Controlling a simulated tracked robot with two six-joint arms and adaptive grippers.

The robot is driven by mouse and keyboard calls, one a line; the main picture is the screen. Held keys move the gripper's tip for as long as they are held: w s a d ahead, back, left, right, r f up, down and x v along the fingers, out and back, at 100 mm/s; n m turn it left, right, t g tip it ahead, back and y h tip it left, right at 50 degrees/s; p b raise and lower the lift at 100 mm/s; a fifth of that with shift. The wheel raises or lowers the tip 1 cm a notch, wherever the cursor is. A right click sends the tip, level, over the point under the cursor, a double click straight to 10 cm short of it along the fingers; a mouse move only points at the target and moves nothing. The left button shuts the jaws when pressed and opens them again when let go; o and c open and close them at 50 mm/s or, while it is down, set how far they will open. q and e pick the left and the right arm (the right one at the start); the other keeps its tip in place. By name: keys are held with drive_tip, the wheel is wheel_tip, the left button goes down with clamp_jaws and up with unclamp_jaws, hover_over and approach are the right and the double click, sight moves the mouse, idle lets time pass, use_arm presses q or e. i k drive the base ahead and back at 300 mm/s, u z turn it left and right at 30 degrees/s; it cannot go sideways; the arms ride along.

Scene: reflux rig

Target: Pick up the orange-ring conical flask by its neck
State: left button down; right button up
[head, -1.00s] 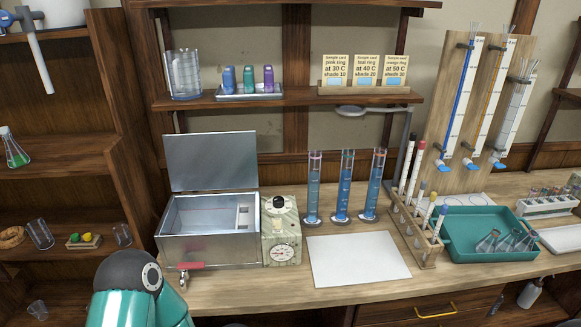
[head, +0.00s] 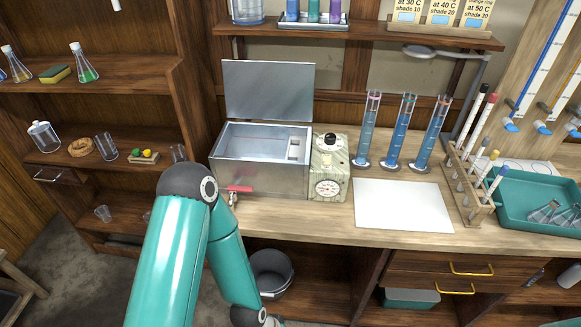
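Clear conical flasks lie or stand in the teal tray (head: 518,212) at the right; one is a clear flask (head: 545,211) near the tray's front. Other conical flasks stand on the upper left shelf, among them a green-liquid flask (head: 84,66) and a yellowish-liquid flask (head: 15,64). No orange ring can be made out on any of them. A teal arm of mine rises from the bottom, bends at a dark elbow and runs down in front of the bench. Its gripper is below the picture, and my other gripper is out of view too.
On the bench stand an open metal bath (head: 258,172), a dial unit (head: 329,180), three blue-liquid cylinders (head: 402,135) and a test-tube rack (head: 468,190). A white mat (head: 402,204) lies bare. A bucket (head: 271,272) sits below the bench.

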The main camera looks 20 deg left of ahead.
sight(543, 214)
drive_tip(key=u, duration=0.55)
drive_tip(key=i, duration=0.2)
drive_tip(key=z, duration=3.35)
drive_tip(key=i, duration=3.3)
drive_tip(key=u, duration=0.25)
